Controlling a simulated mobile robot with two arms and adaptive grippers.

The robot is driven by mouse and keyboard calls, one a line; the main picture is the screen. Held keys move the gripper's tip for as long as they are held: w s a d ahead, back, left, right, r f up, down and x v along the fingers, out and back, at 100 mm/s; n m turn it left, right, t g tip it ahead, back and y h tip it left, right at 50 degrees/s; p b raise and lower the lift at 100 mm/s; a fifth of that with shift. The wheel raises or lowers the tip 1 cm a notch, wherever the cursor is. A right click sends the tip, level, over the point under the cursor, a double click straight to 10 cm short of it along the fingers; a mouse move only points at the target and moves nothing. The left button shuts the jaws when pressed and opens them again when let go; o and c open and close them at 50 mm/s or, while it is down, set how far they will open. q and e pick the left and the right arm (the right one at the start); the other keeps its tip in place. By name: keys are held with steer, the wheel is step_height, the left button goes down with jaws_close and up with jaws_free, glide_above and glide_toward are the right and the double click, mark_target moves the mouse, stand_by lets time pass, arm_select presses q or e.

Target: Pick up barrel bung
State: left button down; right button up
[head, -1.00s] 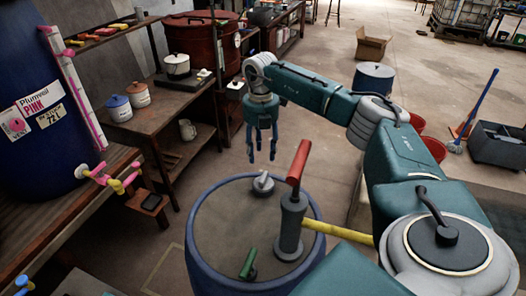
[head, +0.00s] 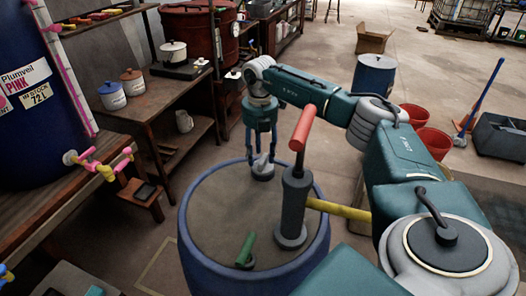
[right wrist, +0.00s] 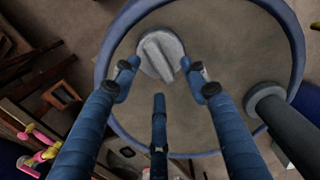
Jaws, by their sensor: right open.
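The barrel bung (right wrist: 160,55) is a round light-grey cap with a raised bar across it. It sits on the top of the blue barrel (head: 215,215), near the far rim. In the head view the bung (head: 263,173) is partly hidden by the fingers. My right gripper (head: 261,160) points down just above the bung. In the right wrist view its blue fingers (right wrist: 160,90) are spread apart, with the bung beyond their tips and nothing between them. My left gripper does not show.
A grey hand pump with a red handle (head: 302,128) stands on the barrel top, with a yellow spout to the right. A green-handled piece (head: 246,249) lies on the near part of the top. A wooden bench (head: 150,105) with pots is at left.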

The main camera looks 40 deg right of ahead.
step_height(320, 180, down, 2)
steer(key=shift+f+b, duration=0.1)
steer(key=shift+b, duration=0.35)
steer(key=shift+r, duration=0.2)
steer(key=shift+c, duration=1.1)
jaws_close()
